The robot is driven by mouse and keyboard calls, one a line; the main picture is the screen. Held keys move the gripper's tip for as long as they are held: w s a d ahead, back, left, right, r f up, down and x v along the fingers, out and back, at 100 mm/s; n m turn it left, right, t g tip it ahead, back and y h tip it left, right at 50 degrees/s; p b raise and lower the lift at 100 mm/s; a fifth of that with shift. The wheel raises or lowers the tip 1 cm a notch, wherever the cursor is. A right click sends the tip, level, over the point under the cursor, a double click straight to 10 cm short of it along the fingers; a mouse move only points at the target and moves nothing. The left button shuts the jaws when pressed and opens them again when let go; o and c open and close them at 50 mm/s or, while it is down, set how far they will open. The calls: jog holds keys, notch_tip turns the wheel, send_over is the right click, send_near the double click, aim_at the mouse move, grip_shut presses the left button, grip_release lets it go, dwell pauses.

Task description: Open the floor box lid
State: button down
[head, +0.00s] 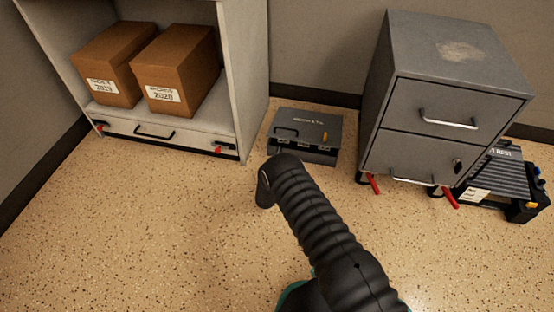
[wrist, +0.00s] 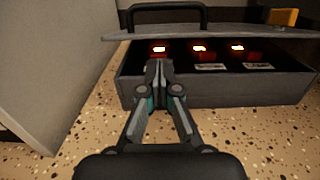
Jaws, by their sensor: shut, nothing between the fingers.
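The floor box (head: 318,154) is a dark grey case on the floor between the shelf unit and the filing cabinet. In the wrist view, the box (wrist: 220,91) shows a dark inside with red, lit items. Its lid (wrist: 225,32) is partly raised, with a gap under its front edge; it also shows in the head view (head: 312,122). A black handle (wrist: 168,8) stands on the lid. My gripper (wrist: 157,66) is shut and empty, its tips at the front of the gap, just below the lid edge. I cannot tell whether they touch the lid. My arm hides the gripper in the head view.
A shelf unit (head: 252,75) with two cardboard boxes (head: 180,65) and a low drawer (head: 165,132) stands left. The speckled floor in front is clear.

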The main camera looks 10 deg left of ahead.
jog(key=w, duration=0.4)
jog(key=shift+w+r, duration=0.1)
jog(key=shift+w, duration=0.25)
